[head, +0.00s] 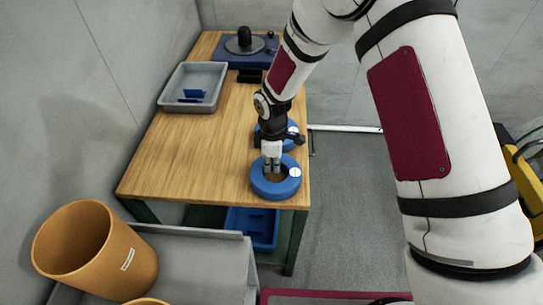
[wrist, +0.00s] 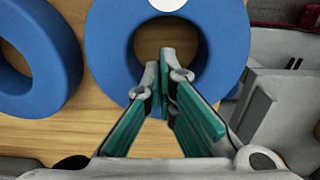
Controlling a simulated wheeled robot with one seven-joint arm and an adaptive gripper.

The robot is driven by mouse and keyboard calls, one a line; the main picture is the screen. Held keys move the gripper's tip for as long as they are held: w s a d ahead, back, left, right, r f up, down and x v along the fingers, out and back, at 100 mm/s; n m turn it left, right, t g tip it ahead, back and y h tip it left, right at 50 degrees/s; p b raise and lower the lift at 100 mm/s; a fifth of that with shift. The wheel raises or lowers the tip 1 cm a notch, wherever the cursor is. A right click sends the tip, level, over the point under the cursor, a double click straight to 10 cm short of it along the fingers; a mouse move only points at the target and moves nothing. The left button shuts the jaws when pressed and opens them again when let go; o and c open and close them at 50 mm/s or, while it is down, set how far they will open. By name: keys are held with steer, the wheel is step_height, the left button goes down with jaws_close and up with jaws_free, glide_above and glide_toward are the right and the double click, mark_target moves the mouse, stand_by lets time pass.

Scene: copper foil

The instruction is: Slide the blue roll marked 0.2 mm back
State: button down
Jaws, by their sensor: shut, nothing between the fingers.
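Two blue ring-shaped rolls lie flat on the wooden table (head: 200,135). The nearer roll (head: 275,189) is close to the table's front right corner and has a round white label whose marking is too small to read. The farther roll (head: 290,144) is partly hidden behind my gripper (head: 271,168). In the wrist view one roll (wrist: 105,60) fills the middle, with a white label at its top edge, and another roll (wrist: 60,30) is at left. My gripper (wrist: 165,62) is shut and empty, pointing down with its fingertips at the central roll's hole; contact cannot be told.
A grey tray (head: 176,105) with blue pieces stands at the table's back left. A dark blue device (head: 228,55) and a small black block (head: 250,76) are farther back. A blue bin (head: 250,238) sits under the table.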

mark_target(187, 174)
steer(key=shift+f, duration=1.4)
steer(key=a+b, duration=1.3)
steer(key=a, duration=1.4)
steer(key=shift+a+b, duration=0.3)
steer(key=shift+b, duration=0.1)
steer(key=shift+s+a, duration=0.1)
steer(key=shift+s, duration=0.05)
steer(key=shift+r, duration=0.15)
step_height(187, 174, up, 12)
